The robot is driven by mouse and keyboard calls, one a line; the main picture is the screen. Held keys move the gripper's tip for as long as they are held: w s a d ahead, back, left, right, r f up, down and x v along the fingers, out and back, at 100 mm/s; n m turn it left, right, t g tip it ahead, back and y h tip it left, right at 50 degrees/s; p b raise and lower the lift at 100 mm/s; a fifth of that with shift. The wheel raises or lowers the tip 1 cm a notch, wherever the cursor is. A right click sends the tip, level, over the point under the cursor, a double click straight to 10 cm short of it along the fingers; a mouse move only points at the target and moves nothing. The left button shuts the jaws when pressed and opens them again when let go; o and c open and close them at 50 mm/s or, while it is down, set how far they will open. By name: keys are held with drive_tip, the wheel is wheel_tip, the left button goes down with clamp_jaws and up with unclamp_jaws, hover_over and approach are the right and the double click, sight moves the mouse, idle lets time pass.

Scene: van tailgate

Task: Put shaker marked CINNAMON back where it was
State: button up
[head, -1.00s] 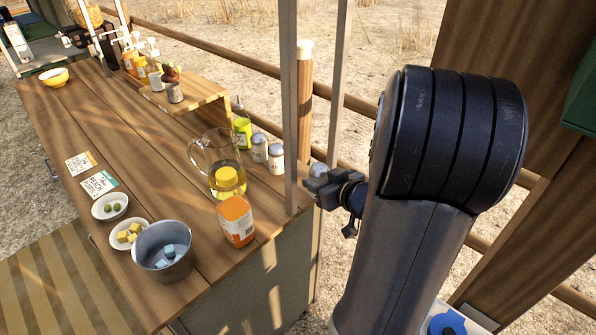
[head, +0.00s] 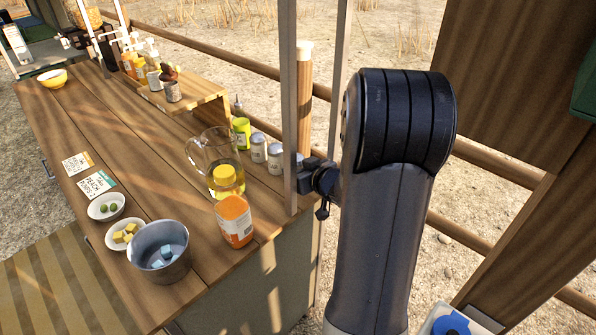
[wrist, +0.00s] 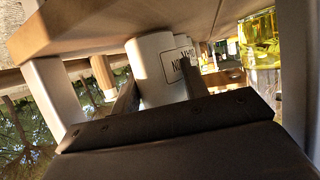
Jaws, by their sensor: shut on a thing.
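In the wrist view a white cylindrical shaker (wrist: 155,68) sits between the fingers of my gripper (wrist: 160,100), which is shut on it. Its dark-lettered label is partly hidden by a finger, and I cannot read the full word. In the head view my gripper (head: 311,174) is at the right edge of the wooden counter, beside the grey upright post. Only a small part of the held shaker (head: 299,157) shows there. Two similar white shakers with grey tops, one (head: 259,147) and another (head: 275,158), stand on the counter left of the post.
The grey post (head: 290,110) stands close to my gripper. A raised wooden shelf (head: 195,100) is behind.

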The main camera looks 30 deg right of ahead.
drive_tip(key=shift+f, duration=0.1)
drive_tip(key=o, duration=1.1)
drive_tip(key=shift+s+r, duration=0.1)
drive_tip(key=shift+r, duration=0.2)
drive_tip(key=p+v, duration=0.2)
drive_tip(key=v, duration=0.9)
drive_tip(key=shift+s, duration=0.4)
drive_tip(key=shift+w, duration=0.1)
